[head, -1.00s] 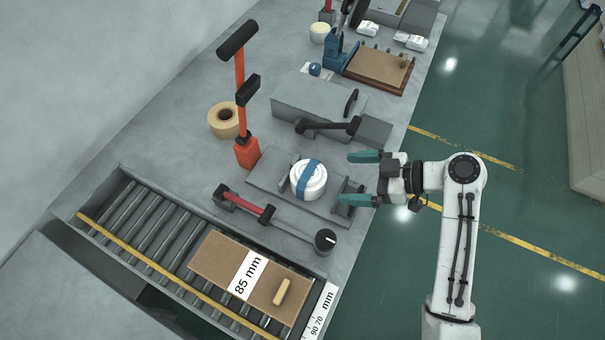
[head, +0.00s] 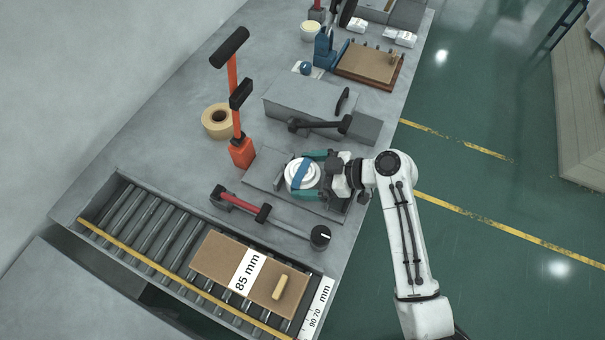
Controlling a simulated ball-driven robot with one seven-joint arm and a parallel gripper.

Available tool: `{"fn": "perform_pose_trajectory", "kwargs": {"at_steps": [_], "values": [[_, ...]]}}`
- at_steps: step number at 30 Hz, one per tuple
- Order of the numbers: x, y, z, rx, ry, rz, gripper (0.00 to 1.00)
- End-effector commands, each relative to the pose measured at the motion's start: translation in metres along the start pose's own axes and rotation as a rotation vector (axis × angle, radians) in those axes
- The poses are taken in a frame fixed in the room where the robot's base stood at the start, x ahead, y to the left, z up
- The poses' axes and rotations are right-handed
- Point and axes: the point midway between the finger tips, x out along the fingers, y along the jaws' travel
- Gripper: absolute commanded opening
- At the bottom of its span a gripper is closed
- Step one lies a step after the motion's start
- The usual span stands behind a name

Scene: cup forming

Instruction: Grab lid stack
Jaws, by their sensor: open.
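The lid stack (head: 298,184) is a round white stack with a blue band across its top. It sits on a grey base plate (head: 257,183) near the middle of the bench. My gripper (head: 303,174) is open, with its two teal fingers reaching in from the right. One finger lies on the far side of the stack and one on the near side. I cannot tell whether either finger touches it. The right part of the stack is partly hidden by my gripper.
An orange post with black handles (head: 240,150) stands left of the stack. A red-handled bar (head: 248,205) lies in front. A roller conveyor (head: 140,225) carries a cardboard sheet (head: 218,262) marked 85 mm. A grey box (head: 305,100) and a tape roll (head: 219,121) are behind.

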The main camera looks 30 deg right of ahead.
Motion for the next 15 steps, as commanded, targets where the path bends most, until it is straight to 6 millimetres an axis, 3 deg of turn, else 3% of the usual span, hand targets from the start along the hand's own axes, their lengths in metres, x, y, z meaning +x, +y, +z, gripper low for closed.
{"fn": "perform_pose_trajectory", "kwargs": {"at_steps": [3, 15], "values": [[-0.0002, 0.0001, 0.0001, 0.000, 0.000, 0.000, 0.98], [-0.0004, -0.0001, 0.0000, 0.000, 0.000, 0.000, 0.60]]}}
